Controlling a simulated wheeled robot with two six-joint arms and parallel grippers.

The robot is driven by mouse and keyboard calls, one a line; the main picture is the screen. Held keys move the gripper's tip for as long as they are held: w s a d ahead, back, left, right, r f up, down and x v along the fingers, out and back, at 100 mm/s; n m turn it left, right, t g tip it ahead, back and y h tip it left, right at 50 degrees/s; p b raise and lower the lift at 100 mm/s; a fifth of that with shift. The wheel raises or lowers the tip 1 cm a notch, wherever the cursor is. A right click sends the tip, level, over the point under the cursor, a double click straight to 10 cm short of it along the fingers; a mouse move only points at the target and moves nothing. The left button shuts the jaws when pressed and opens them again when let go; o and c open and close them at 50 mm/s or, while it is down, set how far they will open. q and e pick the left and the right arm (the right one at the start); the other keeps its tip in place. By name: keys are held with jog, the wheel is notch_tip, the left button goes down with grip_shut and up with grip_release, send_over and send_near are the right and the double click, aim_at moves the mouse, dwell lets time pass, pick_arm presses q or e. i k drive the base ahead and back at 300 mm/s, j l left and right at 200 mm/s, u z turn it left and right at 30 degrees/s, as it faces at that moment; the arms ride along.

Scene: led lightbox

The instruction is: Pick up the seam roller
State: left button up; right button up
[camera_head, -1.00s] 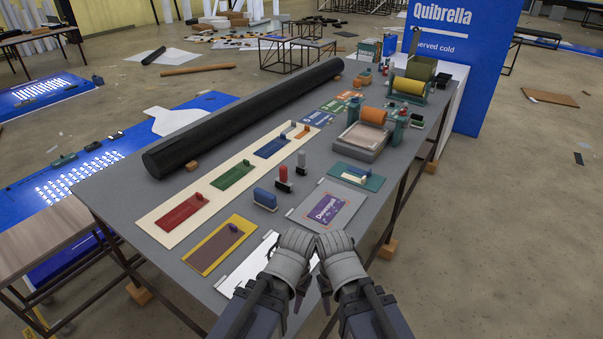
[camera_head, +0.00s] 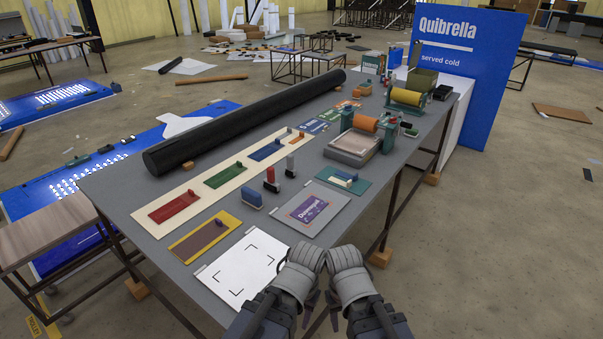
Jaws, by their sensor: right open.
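I cannot tell for certain which tool is the seam roller. Two small upright tools stand mid-table, one with a red handle (camera_head: 270,176) and one with a grey handle (camera_head: 290,164), both on dark bases. A blue block-shaped tool (camera_head: 252,198) sits just in front of them. My left gripper (camera_head: 309,304) and right gripper (camera_head: 333,301) are side by side at the table's near edge, apart from these tools. The right gripper is open with nothing visible in it. The left gripper's jaws are too hidden to read.
The grey table (camera_head: 300,217) also holds a long black roll (camera_head: 250,118), a cream strip (camera_head: 154,225) with coloured plates, a white marked sheet (camera_head: 240,270) and a purple-printed board (camera_head: 335,201). Machines with an orange roller (camera_head: 365,123) and a yellow roller (camera_head: 406,97) stand farther back.

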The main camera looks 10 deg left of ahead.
aim_at(290, 171)
jog(key=l+u, duration=0.2)
jog(key=l, duration=0.95)
jog(key=i+l, duration=0.15)
jog(key=l, duration=0.15)
jog(key=i+l+u, duration=0.1)
jog(key=l, duration=0.2)
jog(key=i+l, duration=0.2)
jog(key=i+l+u, duration=0.1)
jog(key=l, duration=0.35)
jog(key=i+l+u, duration=0.1)
jog(key=i, duration=0.35)
jog(key=i+l+u, duration=0.15)
jog(key=i+l, duration=0.2)
jog(key=i+j, duration=0.1)
jog(key=i, duration=0.3)
jog(key=i+j, duration=0.1)
jog(key=i, duration=0.3)
jog(key=j+u, duration=0.05)
